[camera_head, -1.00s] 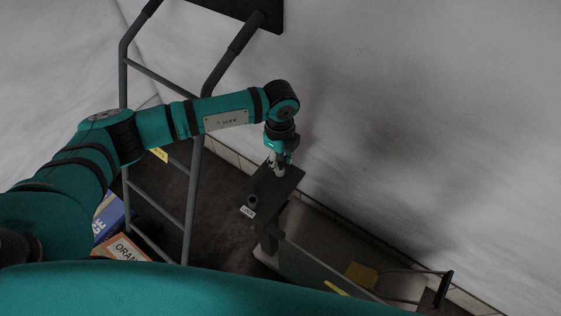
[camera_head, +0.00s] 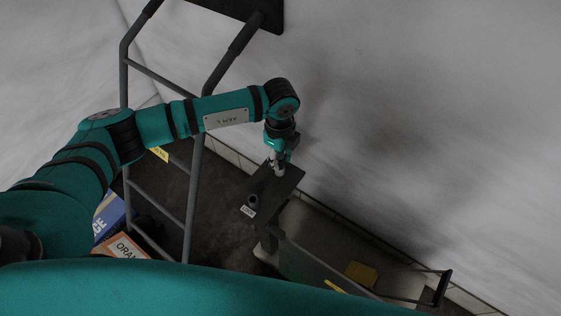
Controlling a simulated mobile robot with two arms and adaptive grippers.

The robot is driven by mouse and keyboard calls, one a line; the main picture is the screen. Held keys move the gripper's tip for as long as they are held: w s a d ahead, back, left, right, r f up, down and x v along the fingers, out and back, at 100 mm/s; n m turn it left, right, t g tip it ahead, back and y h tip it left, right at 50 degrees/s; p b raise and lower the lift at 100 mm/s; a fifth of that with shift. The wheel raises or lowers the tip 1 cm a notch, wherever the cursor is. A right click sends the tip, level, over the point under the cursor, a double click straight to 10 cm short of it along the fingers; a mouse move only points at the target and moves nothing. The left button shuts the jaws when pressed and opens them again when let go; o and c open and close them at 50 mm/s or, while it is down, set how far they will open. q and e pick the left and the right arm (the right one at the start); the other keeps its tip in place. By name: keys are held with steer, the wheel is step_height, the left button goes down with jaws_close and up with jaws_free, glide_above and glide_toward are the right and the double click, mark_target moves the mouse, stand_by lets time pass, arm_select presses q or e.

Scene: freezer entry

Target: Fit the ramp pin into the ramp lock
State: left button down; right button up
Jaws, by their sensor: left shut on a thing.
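My left gripper (camera_head: 277,170) points down at the far end of a dark, narrow plate on a post (camera_head: 272,185). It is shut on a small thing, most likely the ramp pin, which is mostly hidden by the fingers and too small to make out. The ramp lock (camera_head: 252,201) is a dark round socket at the near-left edge of the plate, beside a small white label. The gripper is apart from the lock, up and to the right of it in the picture. My right gripper is not in view.
A grey metal ladder frame (camera_head: 190,195) stands left of the plate, under my left arm. Blue and orange boxes (camera_head: 122,246) lie at lower left. A grey panel or cart with a black handle (camera_head: 443,288) and a yellow patch (camera_head: 361,275) is at lower right. A pale wall rises behind.

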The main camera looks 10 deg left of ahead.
mark_target(279, 156)
arm_select(q)
steer(key=shift+r+p, duration=0.7)
steer(key=shift+r, duration=0.2)
stand_by(1.0)
steer(key=shift+r, duration=0.35)
stand_by(0.7)
steer(key=shift+r+p, duration=2.3)
steer(key=shift+r, duration=0.45)
steer(key=shift+f, duration=0.1)
